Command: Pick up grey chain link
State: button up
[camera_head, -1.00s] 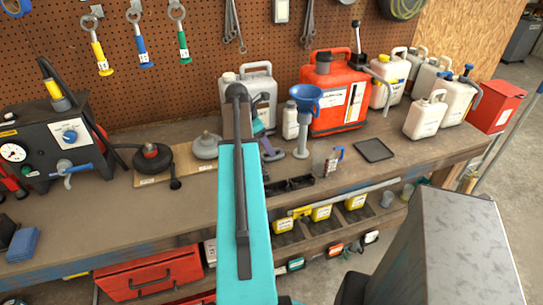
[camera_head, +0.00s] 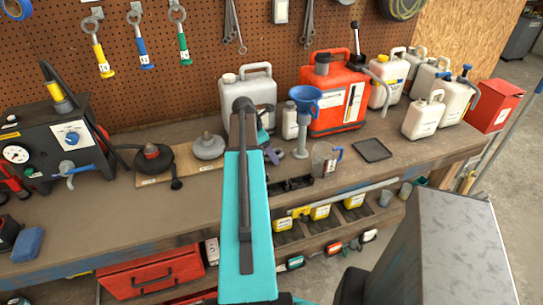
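My teal arm (camera_head: 245,225) reaches up the middle of the view over the front of the workbench. Its dark far end (camera_head: 243,104) is in front of a grey jug. Small teal and purple parts (camera_head: 272,156) show just right of the arm, low near the bench top; I cannot make out gripper fingers there or whether they are open. I cannot pick out a grey chain link anywhere; the arm hides part of the bench behind it.
The workbench (camera_head: 110,215) holds a grey jug (camera_head: 258,90), a red canister (camera_head: 333,97), a blue funnel (camera_head: 305,98), a clear measuring jug (camera_head: 325,160) and a black tray (camera_head: 372,150). A wooden board (camera_head: 183,161) carries round parts. The front left bench top is mostly clear.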

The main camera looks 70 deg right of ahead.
jog(key=c, duration=1.3)
jog(key=shift+o, duration=0.2)
jog(key=shift+r, duration=0.15)
notch_tip(320, 180, up, 10)
jog(key=b, duration=0.2)
jog(key=shift+w, duration=0.1)
dwell(0.4)
